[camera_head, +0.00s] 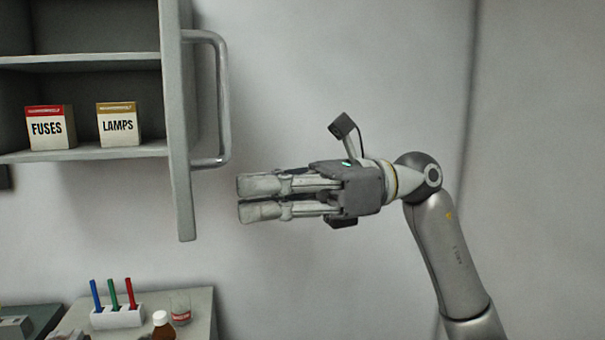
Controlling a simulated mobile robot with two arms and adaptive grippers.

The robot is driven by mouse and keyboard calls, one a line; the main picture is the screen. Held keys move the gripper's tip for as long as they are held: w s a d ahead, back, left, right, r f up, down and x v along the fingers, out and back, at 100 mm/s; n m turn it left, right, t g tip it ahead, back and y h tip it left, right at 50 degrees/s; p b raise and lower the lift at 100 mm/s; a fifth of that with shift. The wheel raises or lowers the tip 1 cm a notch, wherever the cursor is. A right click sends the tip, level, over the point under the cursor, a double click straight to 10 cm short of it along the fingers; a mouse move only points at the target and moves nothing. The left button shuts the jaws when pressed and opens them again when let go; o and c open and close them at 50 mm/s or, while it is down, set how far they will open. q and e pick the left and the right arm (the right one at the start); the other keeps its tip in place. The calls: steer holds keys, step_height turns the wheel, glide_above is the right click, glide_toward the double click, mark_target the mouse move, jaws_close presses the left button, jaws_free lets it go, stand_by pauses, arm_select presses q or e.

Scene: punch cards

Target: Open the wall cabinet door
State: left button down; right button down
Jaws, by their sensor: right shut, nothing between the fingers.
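The wall cabinet (82,62) is at the upper left, and its shelves show. Its grey door (177,130) stands open, seen nearly edge-on at the cabinet's right side. A metal bar handle (224,95) is on the door's right face. My right gripper (240,199) is to the right of the door and just below the handle's lower end, pointing left. Its fingers are shut and empty, apart from the handle. My left gripper is not in view.
A fuses box (50,128) and a lamps box (118,125) stand on the cabinet's lower shelf. Below, a bench (203,305) holds a rack of coloured pens (117,318), a glass (180,308) and a brown bottle (163,328). The wall around my right arm is clear.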

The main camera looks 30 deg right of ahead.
steer(key=a, duration=0.1)
steer(key=a+p, duration=0.1)
steer(key=a, duration=0.2)
steer(key=shift+w+a+p, duration=0.25)
steer(key=shift+w+p, duration=0.1)
steer(key=shift+p, duration=0.05)
